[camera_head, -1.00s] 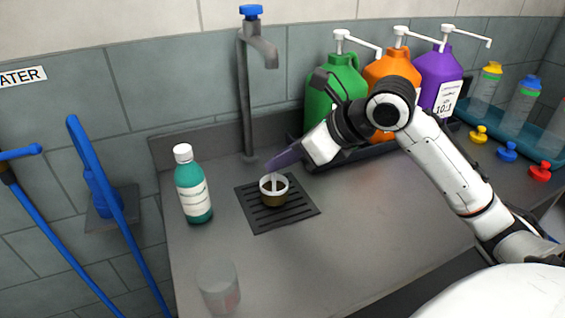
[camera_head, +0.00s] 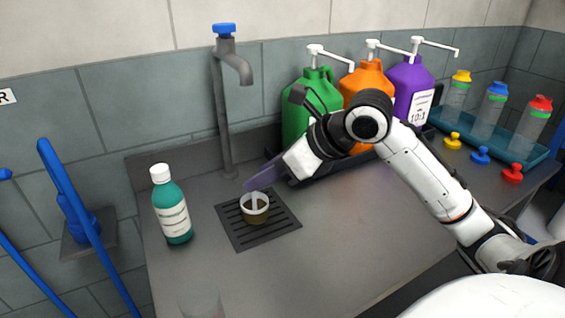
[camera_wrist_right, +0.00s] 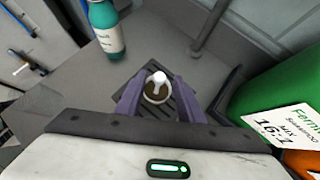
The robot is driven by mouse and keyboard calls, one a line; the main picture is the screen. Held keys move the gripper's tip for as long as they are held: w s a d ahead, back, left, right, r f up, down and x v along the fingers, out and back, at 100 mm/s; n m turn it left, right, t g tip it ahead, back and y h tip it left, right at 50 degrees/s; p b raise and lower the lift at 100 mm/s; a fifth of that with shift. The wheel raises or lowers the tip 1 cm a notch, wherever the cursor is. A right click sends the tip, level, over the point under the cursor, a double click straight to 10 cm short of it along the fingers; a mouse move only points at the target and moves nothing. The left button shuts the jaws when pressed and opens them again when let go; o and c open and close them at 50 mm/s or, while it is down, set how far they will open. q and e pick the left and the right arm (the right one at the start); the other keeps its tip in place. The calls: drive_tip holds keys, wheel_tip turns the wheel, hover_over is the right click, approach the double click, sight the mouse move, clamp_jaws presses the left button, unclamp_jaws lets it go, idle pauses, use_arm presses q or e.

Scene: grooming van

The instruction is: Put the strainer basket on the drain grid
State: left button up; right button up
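The strainer basket (camera_head: 254,215), a small brown cup with a pale rim and a white upright knob, sits upright on the dark slotted drain grid (camera_head: 234,239). In the right wrist view the basket (camera_wrist_right: 157,97) shows between the two purple fingers of my right gripper (camera_wrist_right: 159,100), over the grid (camera_wrist_right: 150,69). The fingers are spread, with a gap on either side of the basket. In the head view the right gripper (camera_head: 263,176) is just behind and above the basket. My left gripper is not in view.
A teal bottle (camera_head: 172,212) stands left of the grid. A tap (camera_head: 225,100) rises behind it. Green (camera_head: 308,112), orange (camera_head: 367,80) and purple (camera_head: 409,88) pump jugs stand at the back right. The counter (camera_head: 330,230) in front is mostly clear.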

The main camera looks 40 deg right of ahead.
drive_tip(key=v, duration=1.1)
drive_tip(key=shift+b, duration=0.4)
